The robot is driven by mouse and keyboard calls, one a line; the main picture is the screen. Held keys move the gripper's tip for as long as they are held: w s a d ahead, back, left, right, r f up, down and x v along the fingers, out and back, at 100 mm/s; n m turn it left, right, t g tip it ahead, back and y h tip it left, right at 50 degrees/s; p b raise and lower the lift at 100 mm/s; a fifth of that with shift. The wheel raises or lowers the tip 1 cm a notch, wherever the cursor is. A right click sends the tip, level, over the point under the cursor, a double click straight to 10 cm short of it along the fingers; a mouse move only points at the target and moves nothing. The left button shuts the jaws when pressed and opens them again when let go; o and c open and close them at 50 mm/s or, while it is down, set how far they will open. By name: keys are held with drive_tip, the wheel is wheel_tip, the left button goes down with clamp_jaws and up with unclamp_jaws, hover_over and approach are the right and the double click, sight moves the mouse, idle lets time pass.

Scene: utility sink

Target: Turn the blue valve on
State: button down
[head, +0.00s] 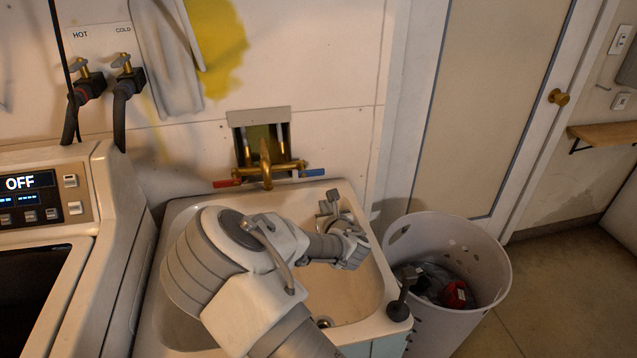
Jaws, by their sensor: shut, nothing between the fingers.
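The blue valve handle (312,173) is a short blue lever on the right end of a brass faucet (266,170) on the wall above the sink. It points to the right, roughly level. A red handle (227,183) sits on the faucet's left end and points left. My gripper (331,198) is over the back right part of the sink, a little below and right of the blue handle in the picture. Its fingers are small here and look shut, with nothing held. A gap shows between them and the blue handle; the depth between them is hard to judge.
The white sink basin (182,215) lies under my arm. A washing machine (112,215) stands at left, with hot and cold taps and hoses (122,88) above it. A white laundry basket (485,262) stands right of the sink. A dark upright item (402,300) is at the sink's front right corner.

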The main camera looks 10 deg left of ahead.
sight(311, 171)
drive_tip(key=x, duration=1)
wheel_tip(311, 171, up, 4)
drive_tip(key=shift+f, duration=0.1)
drive_tip(key=shift+b, duration=0.45)
drive_tip(key=shift+n, duration=0.3)
